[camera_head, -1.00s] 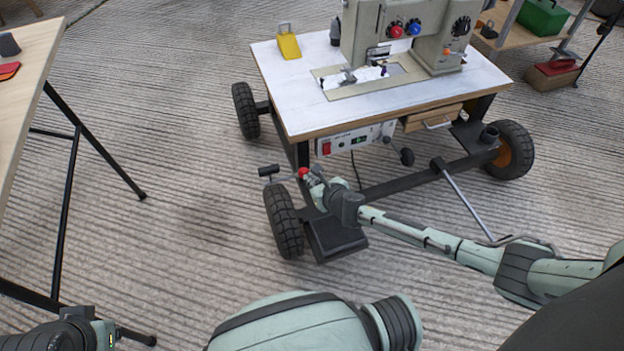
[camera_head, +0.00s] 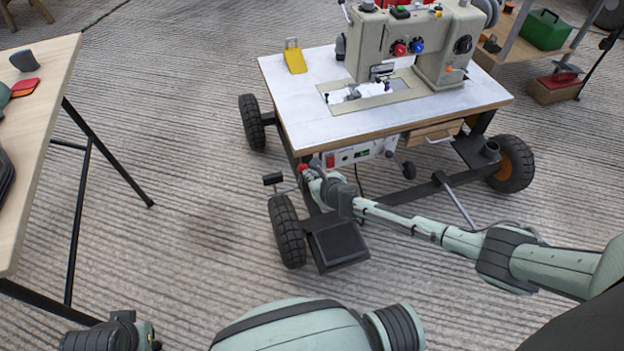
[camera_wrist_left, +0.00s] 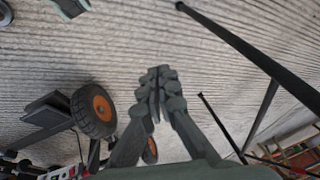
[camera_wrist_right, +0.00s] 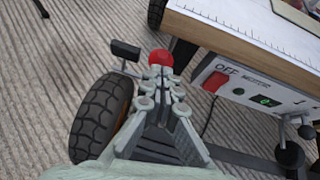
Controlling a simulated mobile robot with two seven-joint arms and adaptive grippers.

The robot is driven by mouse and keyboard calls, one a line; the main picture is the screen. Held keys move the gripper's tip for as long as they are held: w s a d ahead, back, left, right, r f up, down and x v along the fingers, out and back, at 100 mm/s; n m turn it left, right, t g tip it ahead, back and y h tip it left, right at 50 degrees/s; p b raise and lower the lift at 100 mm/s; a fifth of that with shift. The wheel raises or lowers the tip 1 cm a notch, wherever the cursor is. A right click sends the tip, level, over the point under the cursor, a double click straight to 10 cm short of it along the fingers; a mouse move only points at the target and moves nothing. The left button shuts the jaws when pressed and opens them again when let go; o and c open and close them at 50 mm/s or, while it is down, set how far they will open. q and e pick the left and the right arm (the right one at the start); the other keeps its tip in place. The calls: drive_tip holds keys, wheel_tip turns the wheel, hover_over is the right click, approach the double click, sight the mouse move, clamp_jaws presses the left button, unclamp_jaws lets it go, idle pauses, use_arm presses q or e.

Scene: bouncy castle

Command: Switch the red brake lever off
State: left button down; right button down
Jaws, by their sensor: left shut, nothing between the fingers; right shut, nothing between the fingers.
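The brake lever's round red knob (camera_head: 303,168) shows at the front left corner of the sewing machine cart, above the front wheel. In the right wrist view the red knob (camera_wrist_right: 161,58) is just beyond my right fingertips; I cannot tell whether they touch it. My right gripper (camera_wrist_right: 161,83) is shut with nothing between its fingers. In the head view my right gripper (camera_head: 312,174) partly hides the lever, and its shaft is not clear. My left gripper (camera_wrist_left: 158,76) is shut and empty, away from the lever, low at the left.
The cart's white top (camera_head: 295,95) overhangs close behind the lever. A control box (camera_head: 360,153) with a red switch hangs below it. A black wheel (camera_head: 287,232) and a black pedal-like block (camera_head: 272,179) are near. A wooden table (camera_head: 50,110) stands left; floor between is clear.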

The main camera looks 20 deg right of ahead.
use_arm(q)
drive_tip(key=shift+f, duration=0.75)
use_arm(e)
drive_tip(key=shift+w+r, duration=0.35)
drive_tip(key=shift+w, duration=0.3)
drive_tip(key=shift+s, duration=0.1)
